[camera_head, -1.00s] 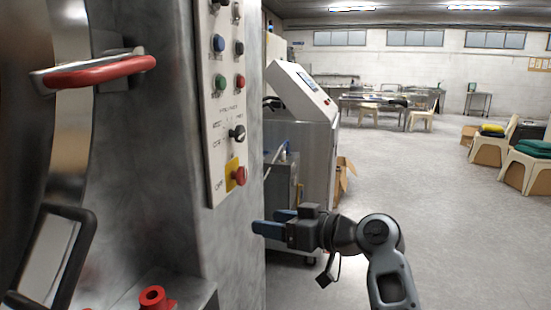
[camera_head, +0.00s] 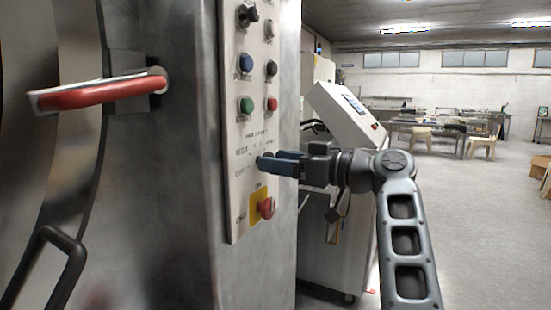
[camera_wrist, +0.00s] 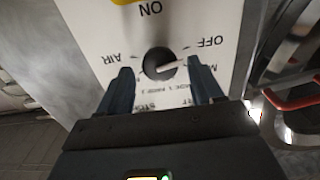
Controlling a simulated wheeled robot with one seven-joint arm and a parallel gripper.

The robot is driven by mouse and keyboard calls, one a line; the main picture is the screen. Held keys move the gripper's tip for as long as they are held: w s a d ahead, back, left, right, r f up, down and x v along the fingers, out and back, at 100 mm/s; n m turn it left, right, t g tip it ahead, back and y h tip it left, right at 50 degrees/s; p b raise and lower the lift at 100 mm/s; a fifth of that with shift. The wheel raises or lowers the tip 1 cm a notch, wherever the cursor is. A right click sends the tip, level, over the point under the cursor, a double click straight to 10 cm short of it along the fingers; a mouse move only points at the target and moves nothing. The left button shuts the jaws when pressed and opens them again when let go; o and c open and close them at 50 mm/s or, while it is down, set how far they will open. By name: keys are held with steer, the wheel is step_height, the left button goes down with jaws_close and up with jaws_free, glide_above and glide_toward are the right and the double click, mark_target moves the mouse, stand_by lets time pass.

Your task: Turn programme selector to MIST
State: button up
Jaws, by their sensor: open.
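The programme selector is a round black knob with a pale pointer line, seen in the wrist view (camera_wrist: 158,62). Its labels appear upside down: AIR at left, OFF at upper right, one beginning with M at right, partly hidden by a finger. The pointer faces right, between the OFF and M labels; the exact mark is unclear. My gripper (camera_wrist: 160,70) is open, its fingers on either side of the knob, with no clear contact. In the head view my gripper (camera_head: 262,161) is at the panel (camera_head: 236,190) and largely hides the knob.
A red stop button (camera_head: 266,208) on a yellow plate sits just below the selector. A red door handle (camera_head: 100,92) sticks out at left. A console machine (camera_head: 345,115) stands behind my arm.

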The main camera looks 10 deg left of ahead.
steer(key=shift+x, duration=0.8)
steer(key=shift+c, duration=0.5)
steer(key=c, duration=0.9)
steer(key=shift+m, duration=0.3)
steer(key=shift+w+m+p, duration=0.1)
steer(key=shift+m+p, duration=1.25)
steer(key=shift+m, duration=2.25)
steer(key=shift+f, duration=0.1)
